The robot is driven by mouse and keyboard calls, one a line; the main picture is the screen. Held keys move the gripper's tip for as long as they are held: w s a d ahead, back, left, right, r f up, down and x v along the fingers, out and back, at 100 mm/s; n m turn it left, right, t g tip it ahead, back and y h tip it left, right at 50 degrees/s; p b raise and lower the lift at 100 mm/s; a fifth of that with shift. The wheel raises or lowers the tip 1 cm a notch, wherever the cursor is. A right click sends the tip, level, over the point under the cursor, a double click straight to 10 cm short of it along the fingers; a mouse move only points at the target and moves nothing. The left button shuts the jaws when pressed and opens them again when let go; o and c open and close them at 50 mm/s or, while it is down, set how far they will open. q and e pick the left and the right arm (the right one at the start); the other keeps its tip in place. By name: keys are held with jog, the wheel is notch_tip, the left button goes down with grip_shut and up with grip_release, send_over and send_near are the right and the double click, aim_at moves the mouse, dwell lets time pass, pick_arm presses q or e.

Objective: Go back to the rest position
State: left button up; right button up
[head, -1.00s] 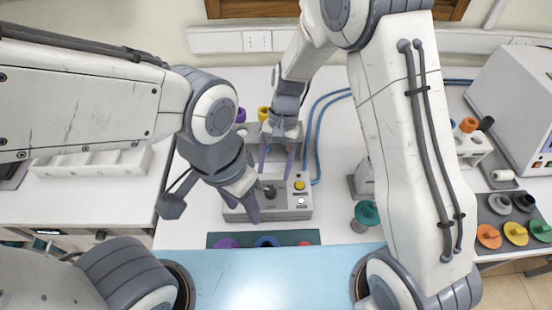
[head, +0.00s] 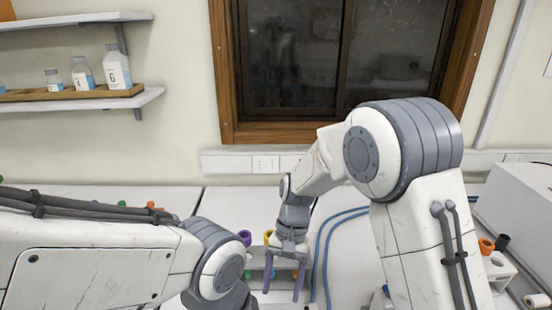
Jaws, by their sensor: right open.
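My right gripper (head: 285,284) hangs down over the grey device (head: 256,266) on the white table, its two purple fingers apart and nothing seen between them. A purple ring-shaped piece (head: 244,238) and a yellow one (head: 268,237) show at the back of the device, close to this gripper. My left arm comes in from the left and bends down at the bottom edge. My left gripper is out of the picture. The front of the device is cut off below.
A white rack (head: 497,266) with an orange piece (head: 486,246) stands at the right, beside a white boxy machine (head: 517,215). A wall shelf (head: 133,99) holds bottles (head: 117,68). A wood-framed window (head: 228,72) is behind.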

jog(key=s+d+r+n+t+b, duration=0.1)
jog(key=s+n+t+b, duration=0.1)
jog(key=s+n, duration=0.3)
jog(key=s+d+r+n+t+b, duration=0.2)
jog(key=s+n, duration=0.3)
jog(key=s, duration=0.8)
jog(key=shift+h+b, duration=0.4)
jog(key=shift+b, duration=0.2)
